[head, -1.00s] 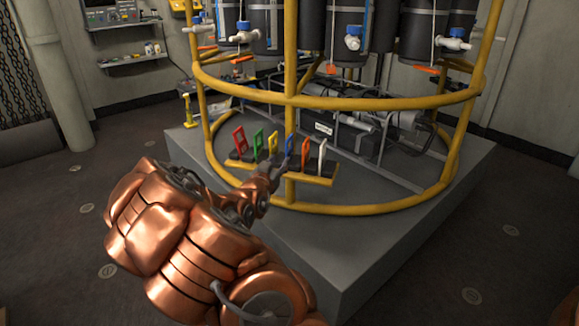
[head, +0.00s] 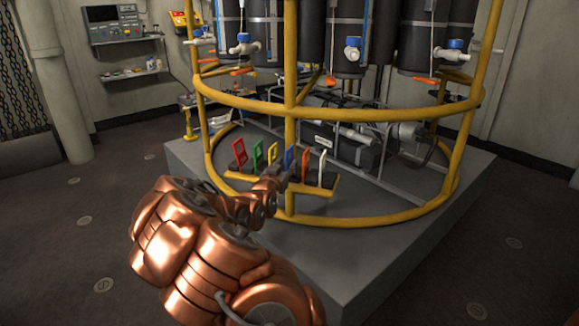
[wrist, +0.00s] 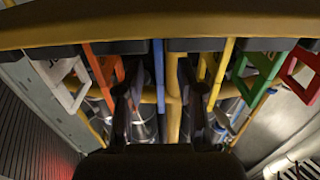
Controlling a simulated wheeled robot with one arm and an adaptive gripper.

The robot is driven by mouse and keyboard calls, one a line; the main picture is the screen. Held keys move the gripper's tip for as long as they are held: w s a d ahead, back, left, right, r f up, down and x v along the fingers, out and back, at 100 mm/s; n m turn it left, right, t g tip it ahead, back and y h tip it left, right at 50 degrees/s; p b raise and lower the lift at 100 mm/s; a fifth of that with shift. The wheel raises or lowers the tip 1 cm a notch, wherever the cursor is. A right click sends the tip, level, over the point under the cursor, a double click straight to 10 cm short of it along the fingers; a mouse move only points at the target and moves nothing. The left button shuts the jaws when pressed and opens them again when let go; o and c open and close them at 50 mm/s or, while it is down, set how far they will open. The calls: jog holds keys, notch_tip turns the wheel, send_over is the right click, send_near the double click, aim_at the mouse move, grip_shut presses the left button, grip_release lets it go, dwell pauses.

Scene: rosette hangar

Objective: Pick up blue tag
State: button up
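The blue tag (head: 289,157) stands upright in a row of coloured tags on a yellow holder bar. In the head view my gripper (head: 278,174) is right at the near side of the blue tag and partly covers its base. In the wrist view the blue tag (wrist: 158,72) shows nearly edge-on between the two dark fingers of my gripper (wrist: 158,98). The fingers are open, with visible room on both sides of the tag. I cannot see any contact between the fingers and the tag.
Orange (head: 306,165) and white (head: 322,167) tags stand right of the blue one; yellow (head: 272,153), green (head: 257,156) and red (head: 239,151) stand left. A yellow tubular frame (head: 330,114) rises around and behind them on a grey plinth (head: 400,232).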

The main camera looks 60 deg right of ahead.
jog(key=shift+x, duration=1.3)
grip_shut()
